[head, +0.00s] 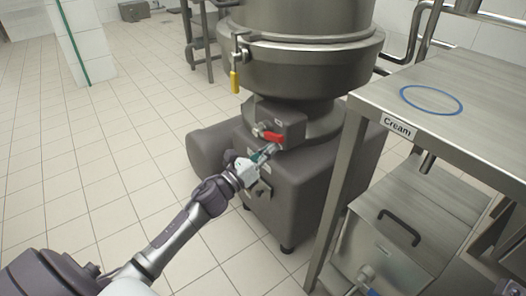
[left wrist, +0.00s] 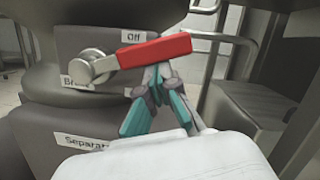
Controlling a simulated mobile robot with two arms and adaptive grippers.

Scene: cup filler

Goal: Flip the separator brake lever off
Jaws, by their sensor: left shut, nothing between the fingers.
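The brake lever has a red handle (head: 272,136) on a dark housing at the base of the large grey separator (head: 308,65). In the left wrist view the red handle (left wrist: 155,50) points right and slightly up from its round metal pivot (left wrist: 92,67). The "Off" label (left wrist: 134,37) is just above the handle, and the "Brake" label (left wrist: 78,82) is partly hidden by the pivot. My left gripper (head: 268,151) is shut and empty. Its fingertips (left wrist: 158,72) are right under the handle; I cannot tell whether they touch it. My right gripper is not in view.
A steel table (head: 450,85) labelled "Cream", with a blue ring (head: 431,100) on top, stands close on the right. A steel box (head: 405,235) with a dark handle is below it. A yellow-handled latch (head: 234,80) hangs above the lever. Tiled floor is clear at left.

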